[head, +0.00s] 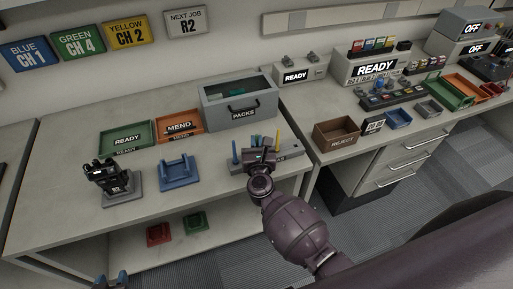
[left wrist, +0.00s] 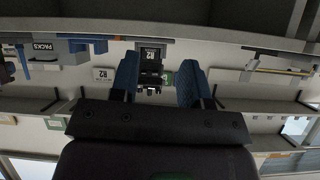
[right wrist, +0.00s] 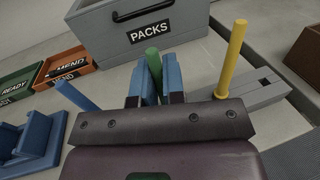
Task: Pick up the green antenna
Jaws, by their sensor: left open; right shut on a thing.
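The green antenna (right wrist: 153,68) stands upright between the blue fingers of my right gripper (right wrist: 154,85), which is shut on it. My left gripper (head: 112,284) is at the bottom left edge of the head view, low in front of the bench. In the left wrist view its fingers (left wrist: 160,82) are apart and empty.
The grey PACKS box (head: 240,104) stands behind the rack. The green READY tray (head: 126,139) and orange MEND tray (head: 179,126) lie left of it. The brown REJECT tray (head: 337,134) is right.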

